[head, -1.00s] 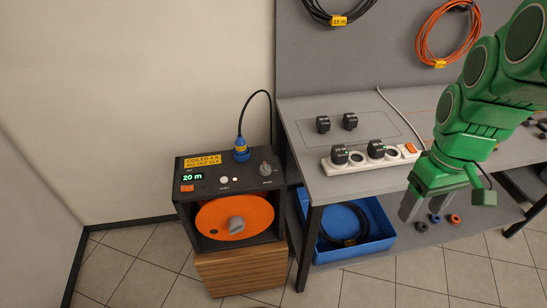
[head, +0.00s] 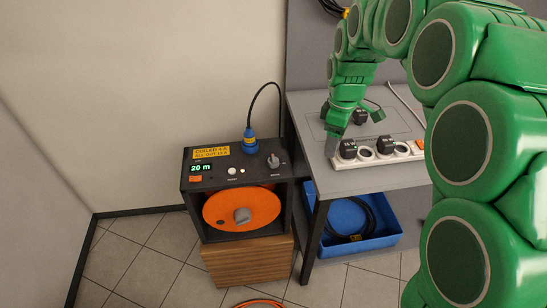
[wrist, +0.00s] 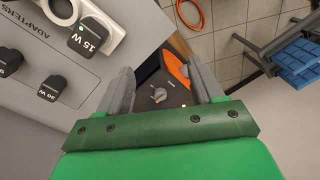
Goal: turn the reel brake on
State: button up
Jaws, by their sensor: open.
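The reel unit (head: 234,176) is a dark box on a wooden cabinet, with an orange reel disc (head: 262,205) in its front and a grey hub (head: 241,215) on the disc. A small grey knob (head: 272,161) stands at the right of its top panel; the label below it is too small to read. The knob also shows in the wrist view (wrist: 159,94), between and beyond the fingers. My gripper (head: 333,146) is open and empty, to the right of the reel unit above the bench's left end. It also shows in the wrist view (wrist: 163,88). It is apart from the knob.
A blue plug (head: 250,142) with a black cable stands up beside the knob. The bench (head: 350,182) carries a white power strip (head: 395,154) with black adapters. A blue bin (head: 372,241) sits below. An orange cable (head: 258,303) lies on the floor in front.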

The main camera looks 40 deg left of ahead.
aim_at(274, 158)
jog(key=a+f+n, duration=0.2)
jog(key=a+f, duration=0.1)
jog(key=a, duration=0.3)
jog(key=a+f+n, duration=0.2)
jog(key=a+f, duration=0.1)
jog(key=a, duration=0.3)
jog(key=s+a+f+n, duration=0.1)
jog(key=a+f+n, duration=0.1)
jog(key=a, duration=0.5)
jog(key=shift+f+n+t, duration=0.3)
jog(key=shift+f+n, duration=0.1)
jog(key=shift+f, duration=0.35)
jog(key=shift+s+f, duration=0.1)
jog(key=shift+f, duration=3.85)
jog(key=c, duration=1.1)
jog(key=shift+o, duration=0.2)
